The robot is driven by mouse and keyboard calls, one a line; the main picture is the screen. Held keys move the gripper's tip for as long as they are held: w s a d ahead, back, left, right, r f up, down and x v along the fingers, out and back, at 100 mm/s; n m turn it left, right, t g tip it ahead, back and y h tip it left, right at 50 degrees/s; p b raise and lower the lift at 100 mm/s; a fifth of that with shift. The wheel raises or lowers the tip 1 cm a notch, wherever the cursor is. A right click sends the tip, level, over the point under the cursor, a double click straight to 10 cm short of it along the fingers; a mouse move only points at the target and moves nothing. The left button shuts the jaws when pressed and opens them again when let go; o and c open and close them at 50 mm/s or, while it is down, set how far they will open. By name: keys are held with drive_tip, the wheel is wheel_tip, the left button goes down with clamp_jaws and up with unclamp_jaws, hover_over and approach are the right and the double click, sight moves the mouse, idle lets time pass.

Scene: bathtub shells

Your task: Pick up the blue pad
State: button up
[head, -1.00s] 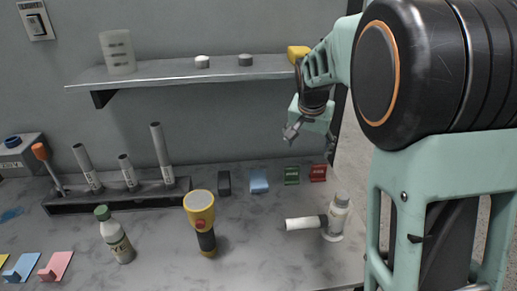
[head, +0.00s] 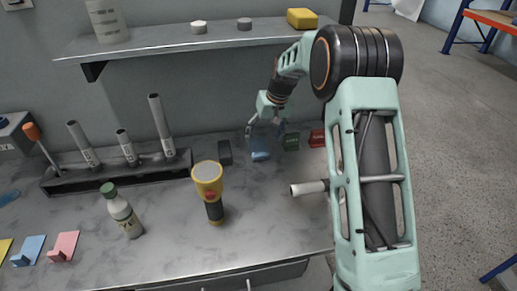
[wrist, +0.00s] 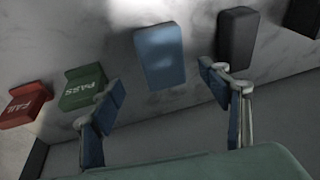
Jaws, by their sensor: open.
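The blue pad (head: 261,153) stands near the back of the counter below the shelf, between a dark block and a green PASS block. In the wrist view the blue pad (wrist: 160,55) is a rounded slab lying ahead of the fingers, roughly between their lines. My gripper (head: 265,131) is open and empty, just above the pad in the head view. In the wrist view my gripper (wrist: 162,82) has its two fingers spread wide, and neither visibly grips the pad.
The dark block (head: 225,152), green PASS block (head: 292,141) and red FAIL block (head: 317,138) flank the pad. The shelf (head: 180,47) overhangs behind. A flashlight (head: 209,190) and a bottle (head: 122,212) stand in front.

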sight(259, 146)
drive_tip(key=x, duration=0.5)
drive_tip(key=shift+s+a+f+p, duration=0.15)
drive_tip(key=shift+a+p, duration=0.1)
drive_tip(key=shift+p, duration=0.15)
drive_tip(key=shift+c, duration=0.2)
drive_tip(key=c, duration=1.2)
drive_tip(key=shift+c, duration=0.2)
wheel_tip(259, 146, up, 4)
drive_tip(key=shift+s+a+f, duration=0.1)
drive_tip(key=shift+a, duration=0.05)
drive_tip(key=s+a+r+b, duration=0.2)
drive_tip(key=s+a+r, duration=0.6)
drive_tip(key=s+r, duration=0.1)
drive_tip(key=shift+s+a+r, duration=0.2)
drive_tip(key=shift+s+a, duration=0.1)
drive_tip(key=shift+s, duration=0.55)
